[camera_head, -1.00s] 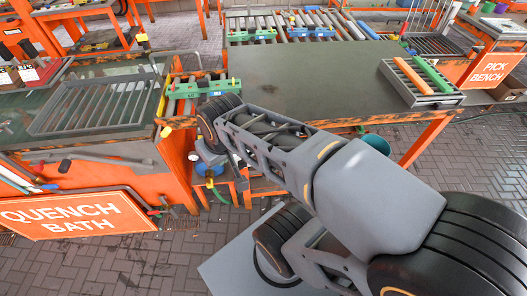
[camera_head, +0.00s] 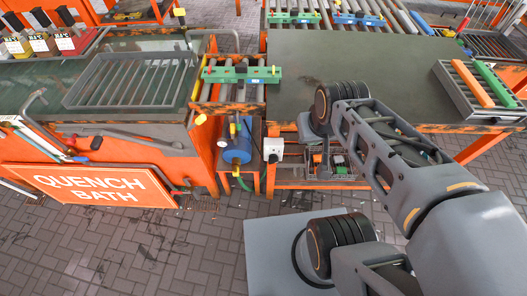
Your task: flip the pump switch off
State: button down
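The blue pump (camera_head: 236,146) stands below the roller section between the quench bath and the dark bench. A small white box with a dark knob or socket (camera_head: 273,150), which looks like the pump switch, is mounted just right of the pump. Its on or off position is too small to tell.
The quench bath (camera_head: 30,94) with its orange sign (camera_head: 92,186) is at left. A wire basket on a lower shelf is behind the wrist. Paved floor (camera_head: 150,250) is open in front.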

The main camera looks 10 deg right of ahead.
aim_at(272, 159)
jog(key=u, duration=0.3)
jog(key=k, duration=0.5)
jog(key=z, duration=0.95)
jog(key=i, duration=0.8)
jog(key=u, duration=2.9)
